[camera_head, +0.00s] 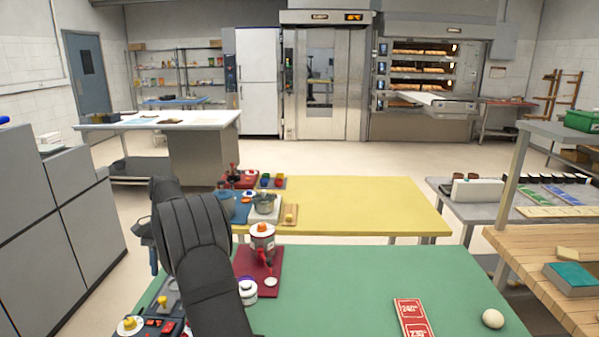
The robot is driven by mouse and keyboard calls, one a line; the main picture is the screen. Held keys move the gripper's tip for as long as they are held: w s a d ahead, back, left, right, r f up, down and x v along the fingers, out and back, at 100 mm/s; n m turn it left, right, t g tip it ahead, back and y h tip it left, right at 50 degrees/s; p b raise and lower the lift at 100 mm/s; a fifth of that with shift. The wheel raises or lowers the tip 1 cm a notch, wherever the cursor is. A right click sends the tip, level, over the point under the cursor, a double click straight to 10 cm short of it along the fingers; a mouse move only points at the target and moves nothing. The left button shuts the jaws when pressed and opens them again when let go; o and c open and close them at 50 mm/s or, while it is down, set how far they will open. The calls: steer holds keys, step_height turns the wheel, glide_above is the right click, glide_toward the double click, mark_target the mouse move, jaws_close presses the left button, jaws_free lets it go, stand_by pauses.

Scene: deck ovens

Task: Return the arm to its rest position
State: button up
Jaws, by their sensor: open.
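My dark arm (200,250) rises from the bottom edge, left of centre, over the left part of the green table (350,275). My gripper (152,258) shows only in part as a dark shape at the arm's left side, above the left end of the green table. It is open, and I see nothing held in it. Most of it is hidden behind the arm.
A red-and-white dispenser (262,240) and a white jar (247,291) stand close to the arm's right. A red card (412,318) and a white ball (493,318) lie further right. Grey cabinets (55,225) stand at the left. The green table's middle is clear.

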mark_target(167, 329)
steer(key=x, duration=1.5)
